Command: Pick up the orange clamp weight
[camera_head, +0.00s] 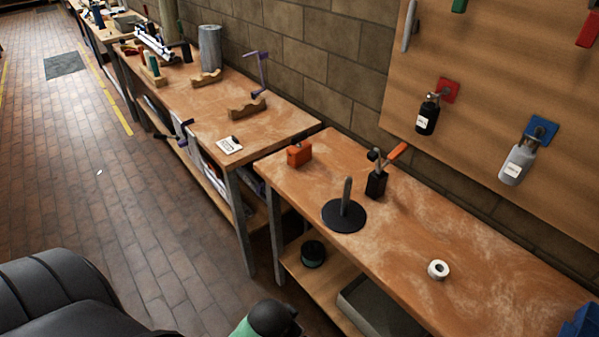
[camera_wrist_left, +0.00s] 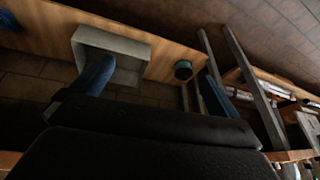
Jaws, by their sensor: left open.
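The orange clamp weight (camera_head: 299,154) is a small orange block with a dark part on top. It stands at the far left corner of the near workbench (camera_head: 420,220) in the head view. My left gripper (camera_wrist_left: 156,80) shows in the left wrist view as a dark body with two bluish fingers spread apart, open and empty. It faces the lower shelf and floor, and the clamp weight is not visible in that view. My right gripper is not in view.
On the near bench stand a black disc with an upright post (camera_head: 344,214), an orange-handled toggle clamp (camera_head: 377,182) and a white roll (camera_head: 438,269). A grey tray (camera_head: 372,312) and a dark green spool (camera_head: 313,253) sit on the lower shelf. A second bench (camera_head: 200,105) stands beyond a gap.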

